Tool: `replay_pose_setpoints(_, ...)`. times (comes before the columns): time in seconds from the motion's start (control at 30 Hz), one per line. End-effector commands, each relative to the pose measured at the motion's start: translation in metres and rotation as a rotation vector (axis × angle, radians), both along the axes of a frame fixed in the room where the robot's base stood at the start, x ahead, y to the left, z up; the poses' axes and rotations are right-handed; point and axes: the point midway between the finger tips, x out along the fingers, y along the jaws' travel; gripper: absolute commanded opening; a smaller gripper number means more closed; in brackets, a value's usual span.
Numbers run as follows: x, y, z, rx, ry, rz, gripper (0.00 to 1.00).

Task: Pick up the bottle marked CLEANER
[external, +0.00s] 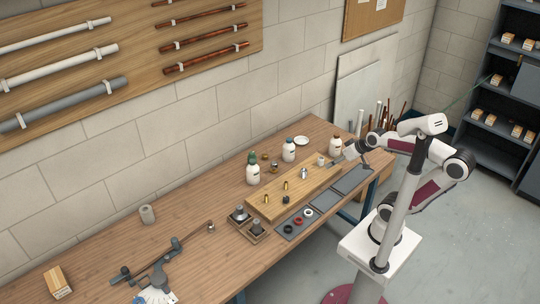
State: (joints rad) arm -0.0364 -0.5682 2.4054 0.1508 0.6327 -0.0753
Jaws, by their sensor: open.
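Three white bottles stand upright along the back of the wooden bench. The left bottle (253,174) has a dark green cap, the middle bottle (288,152) a blue-grey cap, and the right bottle (335,147) a reddish-brown cap. Their labels are too small to read, so I cannot tell which is marked CLEANER. My gripper (341,160) is at the right end of the bench, low and close to the right bottle, in front of it. It is open; I see nothing held in it. Whether it touches the bottle cannot be told.
A raised wooden board (270,207) with brass fittings and a small white cup (320,160) lies before the bottles. Dark trays (325,200) line the front edge. A white dish (301,140) sits behind.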

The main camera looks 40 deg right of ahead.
Motion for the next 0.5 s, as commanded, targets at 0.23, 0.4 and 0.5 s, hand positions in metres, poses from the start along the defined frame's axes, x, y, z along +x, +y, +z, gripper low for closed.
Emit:
replay_pose_setpoints(0.23, 0.073, 0.019, 0.024, 0.064, -0.129, -0.004, 0.44)
replay_pose_setpoints(0.4, 0.12, 0.028, 0.039, 0.098, -0.218, -0.025, 0.44)
replay_pose_setpoints(0.5, 0.147, 0.03, 0.046, 0.114, -0.269, -0.044, 0.44)
